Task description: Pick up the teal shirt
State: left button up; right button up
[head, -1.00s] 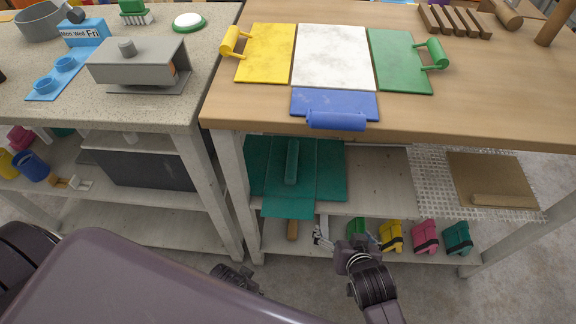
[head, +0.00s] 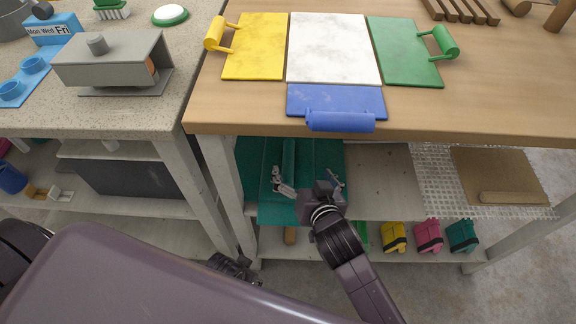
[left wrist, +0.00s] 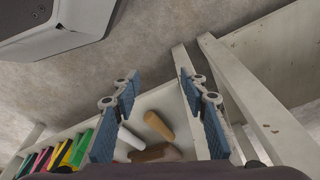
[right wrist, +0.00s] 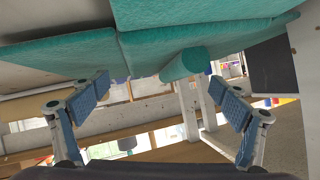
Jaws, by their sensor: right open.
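The teal shirt (head: 268,208) lies on the upper shelf under the wooden table, as flat teal panels with a teal roll (head: 289,158) on top. In the right wrist view the shirt (right wrist: 210,42) fills the top, and its roll (right wrist: 187,64) shows between and beyond the fingers. My right gripper (head: 306,181) is open and empty at the shelf's front, overlapping the shirt in the head view; I cannot tell whether it touches. My left gripper (left wrist: 160,77) is open and empty, low beside the table legs; it is partly hidden in the head view (head: 236,268).
The wooden tabletop (head: 450,115) overhangs the shelf. On it lie yellow (head: 256,50), white, green and blue panels. A mesh mat with a brown board (head: 500,172) is right on the shelf. Several small bundles (head: 428,237) sit below. A table leg (head: 220,180) stands left of the shirt.

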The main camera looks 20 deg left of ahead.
aim_at(298, 159)
jog(key=x, duration=0.2)
jog(key=b+x, duration=0.1)
jog(key=shift+w+d+f, duration=0.1)
jog(key=shift+w, duration=0.3)
jog(key=shift+w+f, duration=0.1)
jog(key=shift+w, duration=0.15)
pick_arm(q)
jog(key=r, duration=0.2)
jog(key=w+r, duration=0.1)
jog(key=shift+w+r, duration=0.1)
jog(key=shift+r, duration=0.25)
pick_arm(e)
jog(key=c, duration=1.4)
